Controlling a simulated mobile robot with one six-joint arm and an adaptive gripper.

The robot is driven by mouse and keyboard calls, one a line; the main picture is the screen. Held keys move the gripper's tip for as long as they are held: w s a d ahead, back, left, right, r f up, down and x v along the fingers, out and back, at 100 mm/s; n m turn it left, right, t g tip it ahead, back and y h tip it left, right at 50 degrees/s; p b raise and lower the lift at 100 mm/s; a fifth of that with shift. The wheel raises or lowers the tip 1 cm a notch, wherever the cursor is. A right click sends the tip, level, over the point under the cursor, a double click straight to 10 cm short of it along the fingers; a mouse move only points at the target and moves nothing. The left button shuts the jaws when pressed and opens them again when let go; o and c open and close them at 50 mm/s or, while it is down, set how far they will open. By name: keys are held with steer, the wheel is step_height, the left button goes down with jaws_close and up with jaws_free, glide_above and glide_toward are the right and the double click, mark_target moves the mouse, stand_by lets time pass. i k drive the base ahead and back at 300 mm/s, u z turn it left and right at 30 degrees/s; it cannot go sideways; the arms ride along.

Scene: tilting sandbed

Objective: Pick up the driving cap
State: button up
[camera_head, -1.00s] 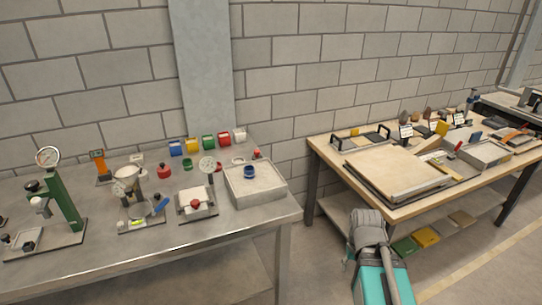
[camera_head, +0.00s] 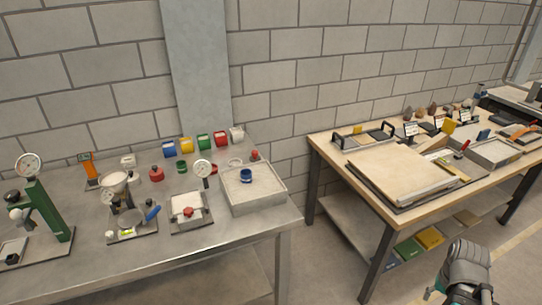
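I cannot tell for sure which thing is the driving cap. A small blue cylindrical piece (camera_head: 246,175) stands on the pale fill of a square tray (camera_head: 258,208) on the left bench. A red piece with a small knob on top (camera_head: 156,174) stands on the same bench, left of the tray, and a small red piece (camera_head: 254,154) is behind the tray. A grey joint of my arm shows at the bottom right, beyond the bench's right end and well away from these pieces. My gripper's fingers are not visible.
The left metal bench (camera_head: 150,265) also bears a green press (camera_head: 45,215), a funnel device (camera_head: 115,183), a dial device (camera_head: 190,208) and several coloured boxes at the back. A wooden table (camera_head: 375,215) with a flat sandbed (camera_head: 400,168) stands right. Floor shows between them.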

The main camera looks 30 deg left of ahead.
mark_target(255, 158)
steer(key=z, duration=0.15)
steer(key=k, duration=0.75)
steer(key=u, duration=1.5)
steer(key=i, duration=0.9)
steer(key=u, duration=0.1)
